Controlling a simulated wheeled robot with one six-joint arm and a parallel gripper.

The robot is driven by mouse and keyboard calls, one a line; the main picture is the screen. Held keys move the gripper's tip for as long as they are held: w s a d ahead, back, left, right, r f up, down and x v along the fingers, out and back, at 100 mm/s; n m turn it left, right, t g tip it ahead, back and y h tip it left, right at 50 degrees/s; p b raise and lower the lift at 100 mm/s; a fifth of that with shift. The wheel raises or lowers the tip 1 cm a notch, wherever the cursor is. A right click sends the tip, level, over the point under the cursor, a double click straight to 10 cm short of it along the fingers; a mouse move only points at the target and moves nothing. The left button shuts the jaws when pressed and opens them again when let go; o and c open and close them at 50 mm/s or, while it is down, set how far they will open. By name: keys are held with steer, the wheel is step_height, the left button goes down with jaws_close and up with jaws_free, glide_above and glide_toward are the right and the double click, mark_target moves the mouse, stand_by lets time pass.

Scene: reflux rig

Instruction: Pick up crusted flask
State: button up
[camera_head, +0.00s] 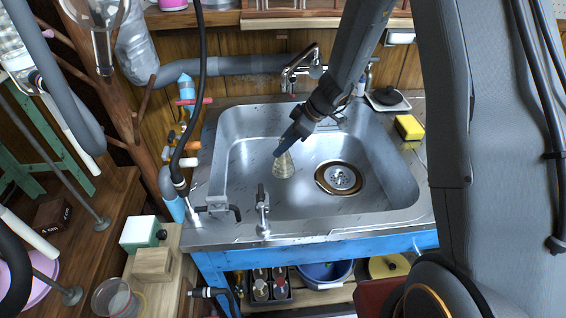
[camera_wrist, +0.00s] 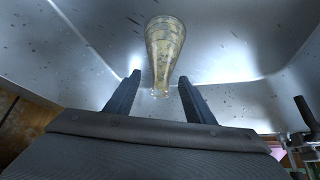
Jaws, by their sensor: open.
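The crusted flask (camera_head: 284,167) is a cone-shaped glass with a cloudy yellowish crust. It stands in the steel sink basin, left of the drain. In the wrist view the flask (camera_wrist: 164,50) lies ahead of my gripper, its narrow neck toward the fingertips. My gripper (camera_head: 282,150) reaches down into the sink from the upper right, close to the flask's top. In the wrist view my gripper (camera_wrist: 158,82) has its two dark fingers apart, one on each side of the neck end.
The steel sink (camera_head: 225,190) has walls around the flask and a brown-ringed drain (camera_head: 340,178) to its right. A faucet (camera_head: 300,70) stands behind. Taps (camera_head: 262,210) stand on the front rim. A yellow sponge (camera_head: 409,127) lies on the right rim. The basin floor around the flask is clear.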

steer(key=shift+a+f, duration=0.2)
steer(key=shift+f, duration=0.1)
steer(key=shift+c, duration=0.3)
jaws_close()
steer(key=shift+r, duration=0.1)
